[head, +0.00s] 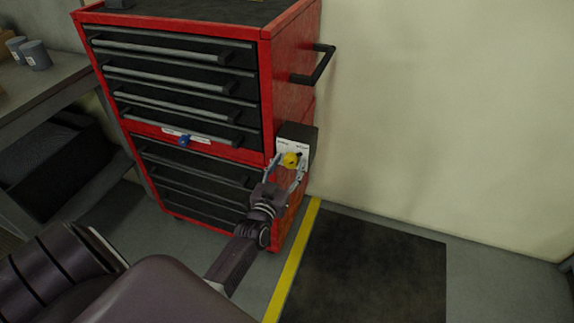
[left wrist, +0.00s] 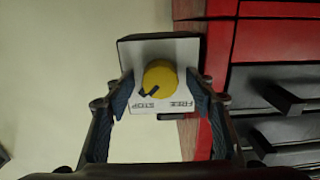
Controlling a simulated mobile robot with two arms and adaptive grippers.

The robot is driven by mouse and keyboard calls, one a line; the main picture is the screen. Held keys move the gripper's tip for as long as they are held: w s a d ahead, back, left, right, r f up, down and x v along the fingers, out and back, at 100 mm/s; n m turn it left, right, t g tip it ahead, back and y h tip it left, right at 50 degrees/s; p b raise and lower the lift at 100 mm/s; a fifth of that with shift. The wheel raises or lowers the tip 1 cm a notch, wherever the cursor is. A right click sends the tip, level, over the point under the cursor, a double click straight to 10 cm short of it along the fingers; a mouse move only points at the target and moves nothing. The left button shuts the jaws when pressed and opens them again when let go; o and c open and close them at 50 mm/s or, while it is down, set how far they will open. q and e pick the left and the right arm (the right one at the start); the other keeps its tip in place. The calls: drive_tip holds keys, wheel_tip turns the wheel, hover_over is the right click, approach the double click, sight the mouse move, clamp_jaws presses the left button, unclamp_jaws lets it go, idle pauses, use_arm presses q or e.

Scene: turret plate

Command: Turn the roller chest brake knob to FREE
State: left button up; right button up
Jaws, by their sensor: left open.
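The yellow brake knob (head: 290,159) sits on a white label plate on a dark box at the right front corner of the red roller chest (head: 290,70). In the left wrist view the knob (left wrist: 161,76) shows a black pointer aimed at the lower left, towards the word STOP; FREE is printed to the right. The label plate (left wrist: 184,50) appears upside down there. My left gripper (head: 286,168) is open, its two fingers on either side of the knob; the left wrist view shows gaps between fingers and knob. My right gripper is not in view.
A blue knob (head: 184,141) with a white label strip is on the chest's front between drawers. A black side handle (head: 318,68) juts out above the box. A yellow floor line (head: 294,258) and dark mat (head: 365,270) lie right of the chest. A grey bench (head: 45,95) stands left.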

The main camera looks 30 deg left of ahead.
use_arm(q)
drive_tip(key=shift+c, duration=2.1)
drive_tip(key=c, duration=0.7)
drive_tip(key=shift+c, duration=0.2)
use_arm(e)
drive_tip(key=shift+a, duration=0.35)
